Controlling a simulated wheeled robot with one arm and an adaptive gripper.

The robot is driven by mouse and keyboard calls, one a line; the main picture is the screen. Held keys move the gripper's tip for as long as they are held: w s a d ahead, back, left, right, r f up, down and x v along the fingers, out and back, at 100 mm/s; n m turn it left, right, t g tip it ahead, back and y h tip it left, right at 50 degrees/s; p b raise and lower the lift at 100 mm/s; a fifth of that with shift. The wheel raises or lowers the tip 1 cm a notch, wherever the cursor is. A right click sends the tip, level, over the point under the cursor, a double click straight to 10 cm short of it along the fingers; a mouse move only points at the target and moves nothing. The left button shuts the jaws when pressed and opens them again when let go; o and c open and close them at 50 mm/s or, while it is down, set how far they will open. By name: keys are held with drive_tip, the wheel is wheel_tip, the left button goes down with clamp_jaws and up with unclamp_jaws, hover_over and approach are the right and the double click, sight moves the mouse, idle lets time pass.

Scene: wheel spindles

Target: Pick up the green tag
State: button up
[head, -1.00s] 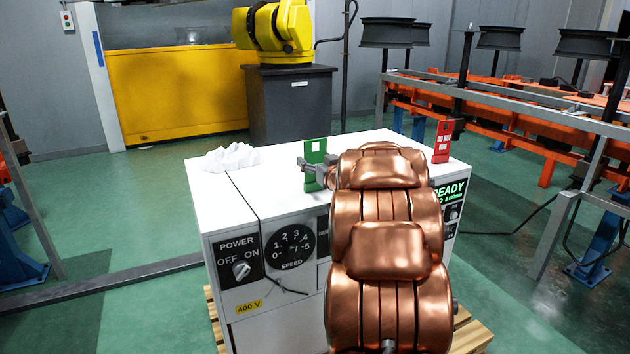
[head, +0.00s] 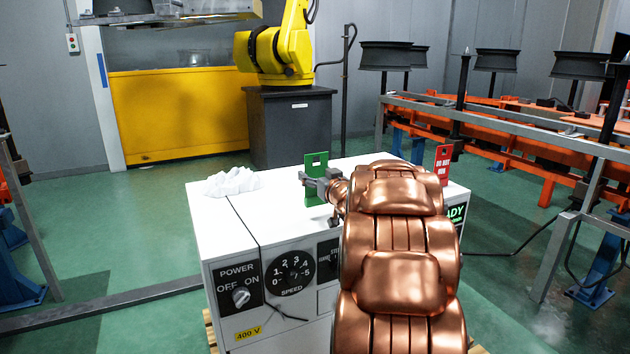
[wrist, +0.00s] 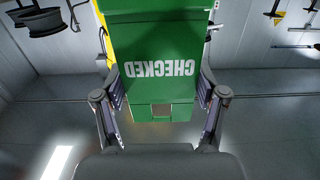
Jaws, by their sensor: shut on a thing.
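My copper arm hides part of the cabinet top. I cannot tell whether the tag's lower edge touches the cabinet.
The white cabinet (head: 222,215) carries a crumpled white cloth (head: 232,182) at the left and a red tag (head: 443,160) at the right. A knob and dial panel face the front. A yellow robot (head: 280,50) and orange conveyor (head: 520,150) stand behind.

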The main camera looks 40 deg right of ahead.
drive_tip(key=s+d+r+p+v, duration=0.1)
drive_tip(key=d+p+v, duration=0.1)
drive_tip(key=v, duration=1.3)
drive_tip(key=shift+d+r+p, duration=0.2)
drive_tip(key=shift+d+p, duration=0.05)
drive_tip(key=shift+p, duration=0.15)
drive_tip(key=shift+s, duration=0.1)
